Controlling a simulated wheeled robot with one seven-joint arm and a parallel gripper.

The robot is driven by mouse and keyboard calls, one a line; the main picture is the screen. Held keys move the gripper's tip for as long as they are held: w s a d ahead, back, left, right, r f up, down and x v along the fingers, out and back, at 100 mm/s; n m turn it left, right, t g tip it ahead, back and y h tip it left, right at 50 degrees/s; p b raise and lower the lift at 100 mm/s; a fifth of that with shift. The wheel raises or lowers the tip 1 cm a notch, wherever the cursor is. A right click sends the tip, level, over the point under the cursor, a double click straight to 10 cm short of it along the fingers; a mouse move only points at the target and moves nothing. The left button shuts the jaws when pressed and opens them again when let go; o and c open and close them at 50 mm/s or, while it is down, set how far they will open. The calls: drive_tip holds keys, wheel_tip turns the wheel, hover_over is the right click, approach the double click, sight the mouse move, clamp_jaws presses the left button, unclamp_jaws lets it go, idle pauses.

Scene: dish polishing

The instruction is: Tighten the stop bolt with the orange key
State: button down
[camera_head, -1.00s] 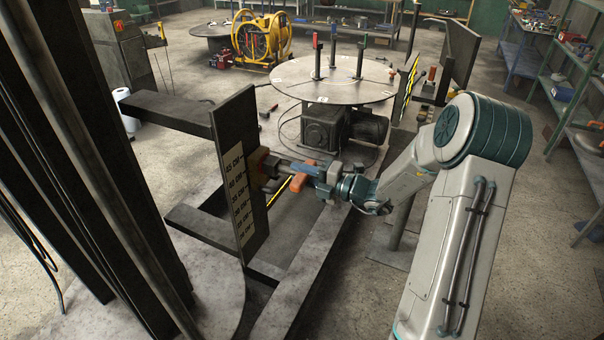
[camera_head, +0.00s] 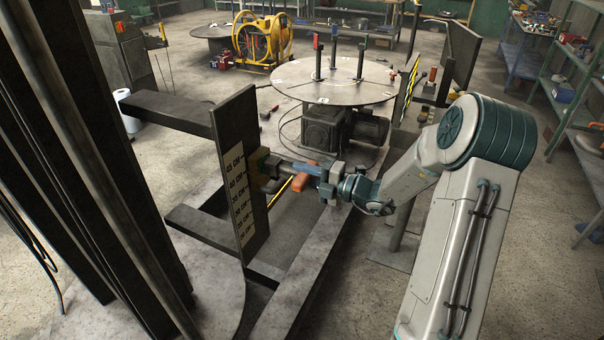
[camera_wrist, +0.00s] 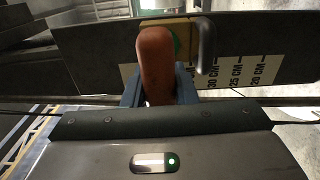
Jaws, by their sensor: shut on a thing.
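The orange key (camera_wrist: 156,62) stands between the blue fingers of my gripper (camera_wrist: 160,92) in the wrist view. My gripper is shut on it. In the head view my gripper (camera_head: 329,182) is at the right of the upright scale plate, with the key's orange handle (camera_head: 302,184) beside its fingers. A yellow block (camera_wrist: 180,27) with a green spot sits on the plate just beyond the key, and a dark lever (camera_wrist: 206,45) hangs beside it. The block also shows in the head view (camera_head: 264,165). The stop bolt itself is not clearly visible; the key covers that area.
The dark scale plate (camera_head: 234,130) carries centimetre marks and stands on a steel frame (camera_head: 321,250). Behind it is a round table (camera_head: 345,92) with several upright posts. A striped yellow-black panel (camera_head: 408,85) stands at the right. Concrete floor is open beyond.

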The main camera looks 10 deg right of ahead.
sight(312, 176)
drive_tip(key=shift+v, duration=2.05)
drive_tip(key=shift+v, duration=2.55)
drive_tip(key=a+f+m+t+h+b, duration=0.2)
drive_tip(key=f+h+b, duration=0.1)
drive_tip(key=f, duration=0.7)
drive_tip(key=a+f+m+t+h+b, duration=0.2)
drive_tip(key=f+m+t+b, duration=0.1)
drive_tip(key=f, duration=0.8)
drive_tip(key=shift+a+f+h, duration=0.35)
drive_tip(key=shift+h, duration=0.05)
